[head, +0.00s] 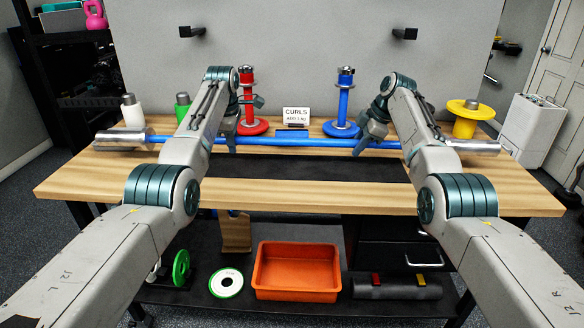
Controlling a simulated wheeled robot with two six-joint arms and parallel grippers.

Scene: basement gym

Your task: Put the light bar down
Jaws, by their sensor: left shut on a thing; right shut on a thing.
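The light bar, with a blue shaft (300,142) and silver sleeves at both ends, lies level across the wooden bench (300,197) in the head view. My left gripper (232,142) is shut on the shaft left of its middle. My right gripper (363,143) is shut on it right of its middle. My arms hide parts of the shaft. Whether the bar touches anything beneath it, I cannot tell.
Behind the bar stand a red post (247,95), a blue post (344,100), a CURLS sign (296,115) and a yellow disc stand (465,118). A dark strip (290,168) crosses the bench in front of the bar. An orange bin (297,291) sits on the lower shelf.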

